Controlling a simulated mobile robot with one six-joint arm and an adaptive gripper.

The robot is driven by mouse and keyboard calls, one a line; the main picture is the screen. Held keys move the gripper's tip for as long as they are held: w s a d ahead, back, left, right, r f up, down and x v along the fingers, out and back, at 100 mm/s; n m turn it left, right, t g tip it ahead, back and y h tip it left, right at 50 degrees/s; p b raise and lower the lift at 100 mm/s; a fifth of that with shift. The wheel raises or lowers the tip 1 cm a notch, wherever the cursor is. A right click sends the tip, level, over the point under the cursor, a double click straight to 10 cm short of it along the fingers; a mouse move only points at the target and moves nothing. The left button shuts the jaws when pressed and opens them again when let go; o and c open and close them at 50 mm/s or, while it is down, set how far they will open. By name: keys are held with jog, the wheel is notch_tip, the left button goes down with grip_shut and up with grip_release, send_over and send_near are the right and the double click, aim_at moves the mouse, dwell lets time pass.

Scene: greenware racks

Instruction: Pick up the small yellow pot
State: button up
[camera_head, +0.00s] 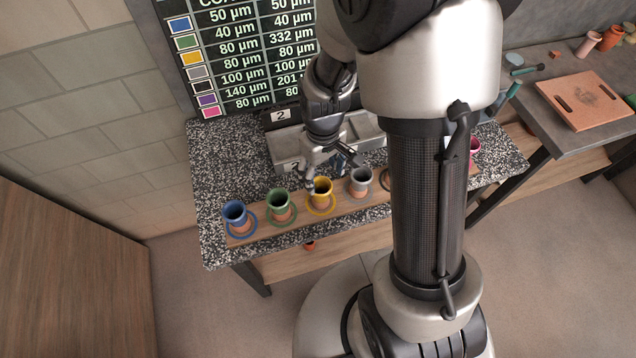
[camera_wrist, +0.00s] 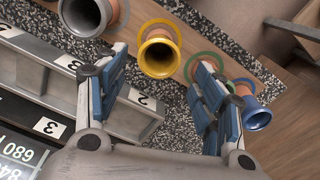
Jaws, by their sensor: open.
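The small yellow pot (camera_head: 321,188) stands upright within a yellow ring on a wooden strip at the table's front, between a green and a grey pot. In the wrist view the yellow pot (camera_wrist: 158,56) appears at upper centre, its yellow rim and hollow inside showing. My gripper (camera_head: 325,172) is just behind and above it in the head view. In the wrist view my gripper (camera_wrist: 164,82) has its two blue-padded fingers spread wide and empty, with the pot beyond and between the fingertips. I cannot tell whether a finger touches it.
A green pot (camera_head: 280,204) and a blue pot (camera_head: 236,214) stand left of it, a grey pot (camera_head: 360,181) right. Grey numbered bins (camera_head: 287,150) stand behind. A pink pot (camera_head: 474,149) is partly hidden by my arm. The speckled tabletop (camera_head: 222,160) is bare at left.

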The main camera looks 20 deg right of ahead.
aim_at(321, 195)
notch_tip(321, 195, down, 12)
jog(key=b, duration=0.2)
jog(key=shift+w+f+b, duration=0.1)
jog(key=shift+b, duration=0.25)
jog(key=shift+c, duration=0.3)
jog(key=c, duration=1.2)
